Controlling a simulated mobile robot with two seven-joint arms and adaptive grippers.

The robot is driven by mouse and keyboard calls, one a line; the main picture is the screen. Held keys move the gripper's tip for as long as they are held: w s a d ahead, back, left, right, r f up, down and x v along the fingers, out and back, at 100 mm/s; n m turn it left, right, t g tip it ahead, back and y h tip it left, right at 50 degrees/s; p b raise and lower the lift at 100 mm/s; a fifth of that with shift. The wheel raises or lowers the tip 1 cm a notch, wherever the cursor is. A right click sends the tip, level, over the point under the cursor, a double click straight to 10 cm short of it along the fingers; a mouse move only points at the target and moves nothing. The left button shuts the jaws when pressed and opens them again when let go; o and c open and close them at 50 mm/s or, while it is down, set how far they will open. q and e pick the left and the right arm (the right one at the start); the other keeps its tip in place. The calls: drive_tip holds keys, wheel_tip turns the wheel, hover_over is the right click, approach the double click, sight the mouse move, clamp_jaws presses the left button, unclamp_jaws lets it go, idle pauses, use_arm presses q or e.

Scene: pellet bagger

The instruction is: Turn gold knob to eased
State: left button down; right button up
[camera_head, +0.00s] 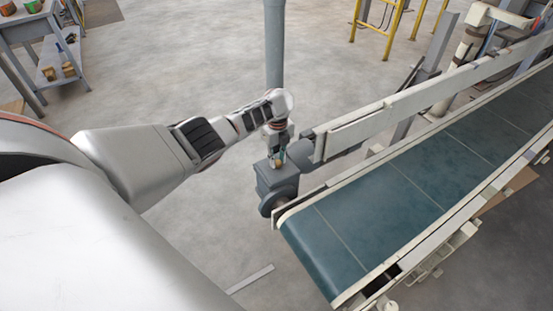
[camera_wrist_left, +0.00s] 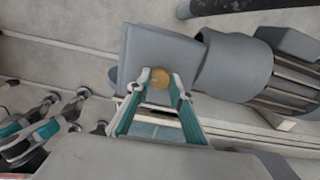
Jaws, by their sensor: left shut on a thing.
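The gold knob (camera_wrist_left: 160,77) is a small round brass-coloured knob on a grey gearbox (camera_head: 277,183) at the near end of the conveyor. My left gripper (camera_head: 277,158) reaches down to the gearbox from above. In the left wrist view its two teal and grey fingers (camera_wrist_left: 160,80) close on either side of the knob, gripping it. In the head view the knob is a tiny spot partly hidden by the fingers. No markings for its setting are readable. My right gripper (camera_wrist_left: 65,115) shows at the left of the wrist view, its fingers apart and empty.
A conveyor with a green belt (camera_head: 392,205) and cream rails runs to the upper right. A grey motor (camera_wrist_left: 238,66) adjoins the gearbox. A grey post (camera_head: 274,50) stands behind my left gripper. The concrete floor left of the gearbox is mostly clear.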

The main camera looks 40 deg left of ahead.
use_arm(q)
drive_tip(key=n, duration=0.2)
drive_tip(key=shift+n, duration=0.4)
drive_tip(key=n+p, duration=0.1)
drive_tip(key=n, duration=0.2)
drive_tip(key=shift+n, duration=0.3)
drive_tip(key=n, duration=0.4)
drive_tip(key=shift+n, duration=0.3)
drive_tip(key=n, duration=0.4)
drive_tip(key=shift+f, duration=0.1)
drive_tip(key=shift+n, duration=1.3)
use_arm(e)
drive_tip(key=shift+d, duration=0.1)
use_arm(q)
drive_tip(key=shift+s, duration=0.1)
use_arm(e)
drive_tip(key=shift+s+f, duration=0.15)
drive_tip(key=shift+s, duration=0.2)
use_arm(q)
drive_tip(key=c, duration=1.8)
unclamp_jaws()
use_arm(e)
drive_tip(key=shift+s+d+f, duration=0.1)
drive_tip(key=shift+s, duration=0.1)
